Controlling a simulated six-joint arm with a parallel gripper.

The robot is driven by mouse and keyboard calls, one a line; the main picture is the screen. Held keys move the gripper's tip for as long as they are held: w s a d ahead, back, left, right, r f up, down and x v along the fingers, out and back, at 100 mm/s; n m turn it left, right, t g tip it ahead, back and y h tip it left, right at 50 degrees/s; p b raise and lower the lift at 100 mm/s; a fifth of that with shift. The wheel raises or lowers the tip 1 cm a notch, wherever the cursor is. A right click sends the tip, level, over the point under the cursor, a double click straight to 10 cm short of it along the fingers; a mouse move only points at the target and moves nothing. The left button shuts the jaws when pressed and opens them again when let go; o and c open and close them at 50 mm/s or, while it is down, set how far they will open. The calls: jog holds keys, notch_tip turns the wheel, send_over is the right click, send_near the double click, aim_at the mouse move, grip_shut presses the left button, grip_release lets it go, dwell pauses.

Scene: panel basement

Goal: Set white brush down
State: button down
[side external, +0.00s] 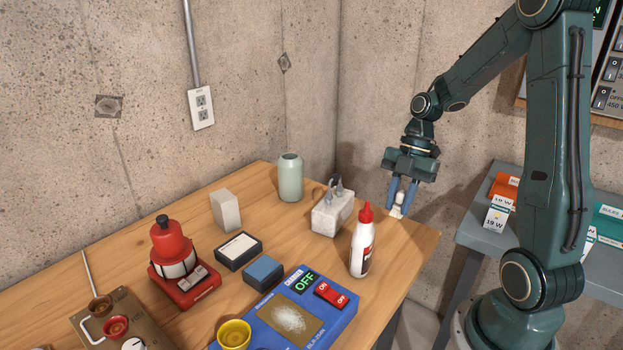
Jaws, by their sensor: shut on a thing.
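My gripper (400,202) is at the right end of the wooden table, pointing down. Its two blue fingers are shut on a small white thing, which I take to be the white brush (398,206). Only a small part of the brush shows between and below the fingertips. It is close to the table top (412,238) near the right edge; I cannot tell whether it touches the wood.
A white bottle with a red cap (361,248) and a pale block with grey prongs (332,214) stand left of my gripper. A green jar (290,178), a red device (177,265) and a blue panel (328,325) are farther left. A grey shelf (487,233) stands right.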

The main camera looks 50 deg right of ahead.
aim_at(396, 217)
jog(key=shift+f, duration=2.3)
jog(key=shift+f, duration=0.1)
jog(key=shift+f, duration=1.8)
jog(key=shift+f, duration=0.1)
jog(key=c, duration=1.2)
grip_release()
jog(key=v, duration=1.2)
